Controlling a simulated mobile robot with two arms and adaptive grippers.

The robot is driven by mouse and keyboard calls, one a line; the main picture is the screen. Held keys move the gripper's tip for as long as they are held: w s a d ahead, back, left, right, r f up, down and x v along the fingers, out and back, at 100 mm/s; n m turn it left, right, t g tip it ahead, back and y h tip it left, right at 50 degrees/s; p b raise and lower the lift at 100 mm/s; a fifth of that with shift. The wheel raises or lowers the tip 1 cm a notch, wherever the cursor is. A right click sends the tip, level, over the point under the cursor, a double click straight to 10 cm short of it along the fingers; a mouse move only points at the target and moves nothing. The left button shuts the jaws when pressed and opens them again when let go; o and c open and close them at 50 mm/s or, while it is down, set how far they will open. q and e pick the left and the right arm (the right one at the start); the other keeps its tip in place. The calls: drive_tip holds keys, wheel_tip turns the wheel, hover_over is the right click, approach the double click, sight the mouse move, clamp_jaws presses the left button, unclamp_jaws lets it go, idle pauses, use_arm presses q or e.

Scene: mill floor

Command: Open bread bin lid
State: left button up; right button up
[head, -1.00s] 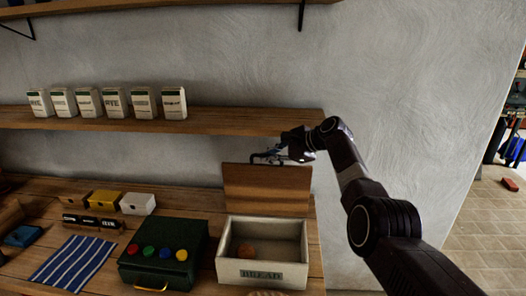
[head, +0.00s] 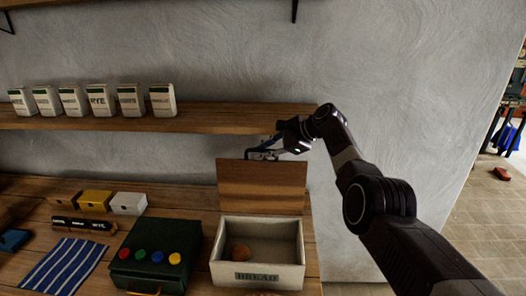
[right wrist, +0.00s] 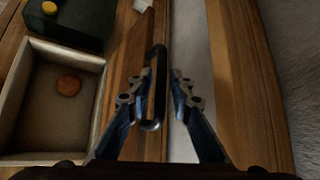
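The cream bread bin (head: 258,277), labelled BREAD, stands on the wooden counter. It also shows in the right wrist view (right wrist: 62,54). Its wooden lid (head: 262,188) stands raised, about upright, at the bin's back edge, so the inside is exposed. A round brown bun (head: 240,251) lies inside. My right gripper (head: 264,154) is at the lid's top edge. In the right wrist view its fingers (right wrist: 162,78) are apart, with the lid's black handle (right wrist: 156,60) between them, nearer the left finger. Contact with the handle cannot be told. My left gripper is not in view.
A dark green box (head: 150,250) with coloured knobs stands left of the bin, beside a striped cloth (head: 65,265). Small drawer boxes (head: 97,201) stand behind. A shelf (head: 200,118) with several packets runs above the counter, close to my right gripper.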

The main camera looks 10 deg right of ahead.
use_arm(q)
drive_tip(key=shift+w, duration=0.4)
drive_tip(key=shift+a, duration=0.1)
use_arm(e)
drive_tip(key=shift+v, duration=0.85)
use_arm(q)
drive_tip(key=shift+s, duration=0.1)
use_arm(e)
drive_tip(key=v, duration=1)
drive_tip(key=shift+d, duration=0.1)
